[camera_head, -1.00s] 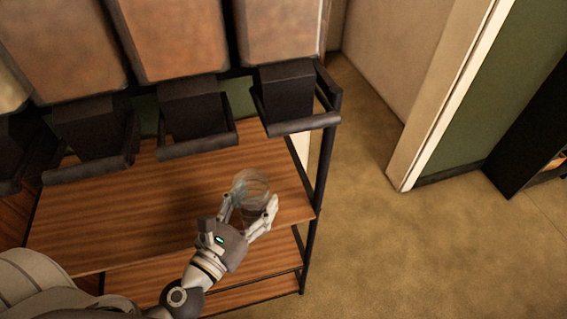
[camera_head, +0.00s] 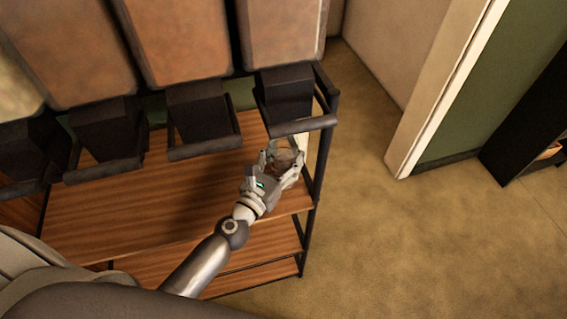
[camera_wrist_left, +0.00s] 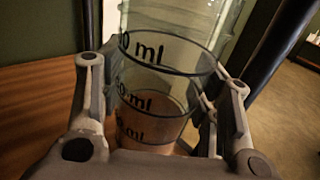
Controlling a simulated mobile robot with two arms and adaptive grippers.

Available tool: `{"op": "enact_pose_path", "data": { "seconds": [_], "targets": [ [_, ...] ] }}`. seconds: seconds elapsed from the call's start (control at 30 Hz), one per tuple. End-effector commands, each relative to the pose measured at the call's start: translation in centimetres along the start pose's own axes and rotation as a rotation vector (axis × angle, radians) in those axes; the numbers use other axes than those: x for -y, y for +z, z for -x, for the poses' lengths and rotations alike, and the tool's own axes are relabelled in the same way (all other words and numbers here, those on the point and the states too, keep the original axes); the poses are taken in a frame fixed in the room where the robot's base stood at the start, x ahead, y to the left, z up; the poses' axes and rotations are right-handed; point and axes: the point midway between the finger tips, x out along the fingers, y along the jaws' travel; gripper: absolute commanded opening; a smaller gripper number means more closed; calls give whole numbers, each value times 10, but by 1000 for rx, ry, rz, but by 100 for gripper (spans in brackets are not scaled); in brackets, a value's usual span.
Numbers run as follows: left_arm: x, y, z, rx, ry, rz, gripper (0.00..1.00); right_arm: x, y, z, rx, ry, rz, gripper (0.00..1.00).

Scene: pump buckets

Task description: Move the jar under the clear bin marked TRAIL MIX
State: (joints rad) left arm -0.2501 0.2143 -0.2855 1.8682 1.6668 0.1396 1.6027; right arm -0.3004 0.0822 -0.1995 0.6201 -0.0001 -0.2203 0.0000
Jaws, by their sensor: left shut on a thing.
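A clear jar (camera_wrist_left: 165,85) with dark "ml" markings stands between the fingers of my left gripper (camera_head: 283,160), which is shut on it. In the left wrist view the gripper (camera_wrist_left: 160,110) has a finger on each side of the jar. Brownish colour shows through the jar's lower part; I cannot tell if that is contents or the shelf behind. In the head view the jar (camera_head: 287,158) is at the right end of the wooden shelf, just in front of and below the rightmost dispenser. No TRAIL MIX label is readable on any bin. My right gripper is not in view.
Several bins with brown contents (camera_head: 180,40) hang in a row above dark spouts with levers. The rightmost lever (camera_head: 300,126) is close above the jar. A black rack post (camera_head: 322,160) stands just right of the gripper. The wooden shelf (camera_head: 150,205) is clear to the left.

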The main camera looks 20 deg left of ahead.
Motion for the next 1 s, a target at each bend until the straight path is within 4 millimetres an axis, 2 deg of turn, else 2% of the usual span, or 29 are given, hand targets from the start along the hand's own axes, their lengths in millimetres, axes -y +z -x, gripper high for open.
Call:
{"op": "enact_pose_path", "data": {
  "seconds": [0.03, 0.13, 0.57, 0.6, 0.73, 1.0],
  "targets": [
    [0, -11, 0, 1, 0, 1, 20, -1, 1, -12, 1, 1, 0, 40],
    [0, -21, 0, 2, 0, 0, 20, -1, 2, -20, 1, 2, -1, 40],
    [0, -25, 0, 2, 1, 1, 20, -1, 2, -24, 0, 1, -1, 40],
    [0, -25, 0, 0, 0, 1, 61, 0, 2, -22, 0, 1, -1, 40],
    [0, -24, 0, -1, 0, 1, 78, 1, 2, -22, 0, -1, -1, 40],
    [0, -24, 0, -1, 0, 1, 79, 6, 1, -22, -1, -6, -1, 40]
  ]
}}
